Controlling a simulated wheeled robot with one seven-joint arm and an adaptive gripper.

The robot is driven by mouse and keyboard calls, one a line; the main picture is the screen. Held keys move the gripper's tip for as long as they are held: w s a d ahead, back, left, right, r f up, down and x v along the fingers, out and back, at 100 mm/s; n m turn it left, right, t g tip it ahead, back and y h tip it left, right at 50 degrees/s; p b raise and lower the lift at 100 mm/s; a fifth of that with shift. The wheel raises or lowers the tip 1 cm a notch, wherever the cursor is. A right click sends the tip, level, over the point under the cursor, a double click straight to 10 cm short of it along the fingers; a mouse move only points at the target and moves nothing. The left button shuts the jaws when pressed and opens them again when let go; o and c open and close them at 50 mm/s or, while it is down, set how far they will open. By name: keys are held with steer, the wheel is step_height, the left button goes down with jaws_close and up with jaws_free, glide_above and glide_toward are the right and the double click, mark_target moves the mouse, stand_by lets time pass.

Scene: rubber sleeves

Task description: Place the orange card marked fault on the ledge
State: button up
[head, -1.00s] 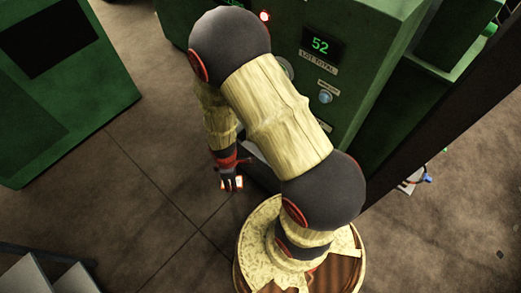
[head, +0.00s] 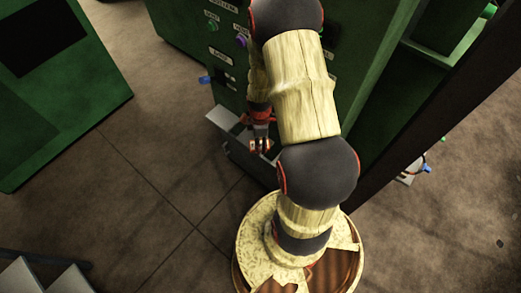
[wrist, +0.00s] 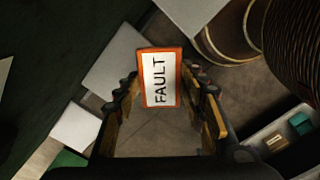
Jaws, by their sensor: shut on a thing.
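The orange-bordered card (wrist: 160,78), with a white face reading FAULT, is held between the fingertips of my gripper (wrist: 163,92) in the wrist view. My gripper is shut on it. In the head view my gripper (head: 262,146) hangs at the front of the green machine; the card is too small to make out well there. A flat grey plate (head: 227,121), which looks like the ledge, sticks out from the machine just left of my gripper. It also shows in the wrist view (wrist: 117,58), behind and left of the card. The card appears apart from it.
The green machine (head: 183,30) carries labelled buttons above the plate. A blue part (head: 205,79) juts from its left edge. A second pale plate (wrist: 75,127) lies left in the wrist view. A grey tray (wrist: 262,139) holds small blocks. Open floor (head: 150,170) lies left.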

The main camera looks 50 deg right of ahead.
steer(key=shift+w+d+f+b, duration=0.1)
steer(key=shift+f+b, duration=0.45)
steer(key=shift+f, duration=0.85)
steer(key=shift+d+f+b, duration=0.1)
steer(key=shift+f+b, duration=0.45)
steer(key=shift+f, duration=0.85)
steer(key=shift+f, duration=0.2)
steer(key=o, duration=1)
steer(key=shift+o, duration=0.7)
steer(key=shift+r, duration=0.1)
step_height(320, 180, up, 12)
steer(key=p, duration=0.4)
steer(key=shift+r, duration=0.15)
